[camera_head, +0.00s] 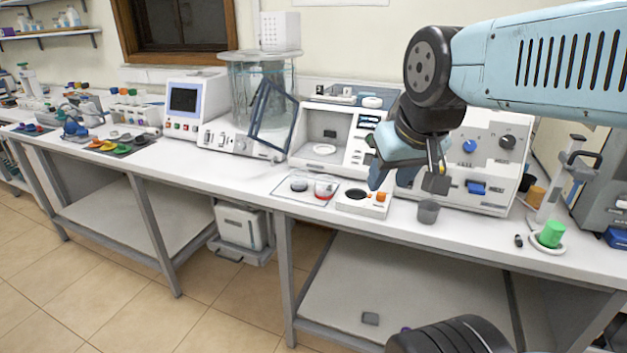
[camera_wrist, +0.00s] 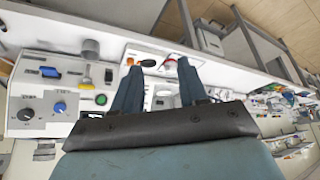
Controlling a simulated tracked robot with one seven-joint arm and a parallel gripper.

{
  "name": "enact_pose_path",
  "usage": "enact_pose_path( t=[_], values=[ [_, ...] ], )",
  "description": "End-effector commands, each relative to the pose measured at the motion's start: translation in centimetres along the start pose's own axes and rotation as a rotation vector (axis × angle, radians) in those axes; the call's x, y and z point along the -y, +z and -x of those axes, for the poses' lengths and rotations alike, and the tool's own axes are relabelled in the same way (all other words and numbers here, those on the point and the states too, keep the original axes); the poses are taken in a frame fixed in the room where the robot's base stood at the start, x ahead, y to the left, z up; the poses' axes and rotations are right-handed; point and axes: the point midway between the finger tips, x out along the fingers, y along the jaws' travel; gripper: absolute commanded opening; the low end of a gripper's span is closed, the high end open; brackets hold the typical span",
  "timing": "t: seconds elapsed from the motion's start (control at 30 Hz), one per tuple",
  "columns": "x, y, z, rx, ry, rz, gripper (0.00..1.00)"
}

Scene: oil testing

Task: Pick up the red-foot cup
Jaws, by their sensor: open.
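The red-foot cup (camera_head: 325,187), a pale cup with a red base, stands upright on a thin plate (camera_head: 284,194) near the bench's front edge. In the wrist view only a small bit of red (camera_wrist: 173,58) shows beyond my fingertips, so the cup is mostly hidden there. My gripper (camera_head: 378,175) hangs above the bench to the right of the cup and is apart from it. In the wrist view the two fingers of my gripper (camera_wrist: 161,70) are spread with nothing held between them.
A grey-lidded dish (camera_head: 299,184) sits left of the cup. A white hotplate with an orange knob (camera_head: 381,197) sits just right of it. A grey cup (camera_head: 428,212) stands farther right. White instruments (camera_head: 333,140) line the back. The bench front (camera_head: 225,185) is clear left of the plate.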

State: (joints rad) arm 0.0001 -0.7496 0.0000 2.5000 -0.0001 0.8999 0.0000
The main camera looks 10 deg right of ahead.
Motion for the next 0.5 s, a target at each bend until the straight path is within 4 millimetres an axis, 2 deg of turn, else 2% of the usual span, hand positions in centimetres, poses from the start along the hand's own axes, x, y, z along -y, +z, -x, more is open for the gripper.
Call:
enact_pose_path(
  t=[0.33, 0.5],
  values=[
    [0.00, 0.01, 0.02, 0.000, 0.000, 0.000, 0.43],
    [0.49, -0.85, -0.53, -0.015, -0.015, -0.001, 0.60]
  ],
)
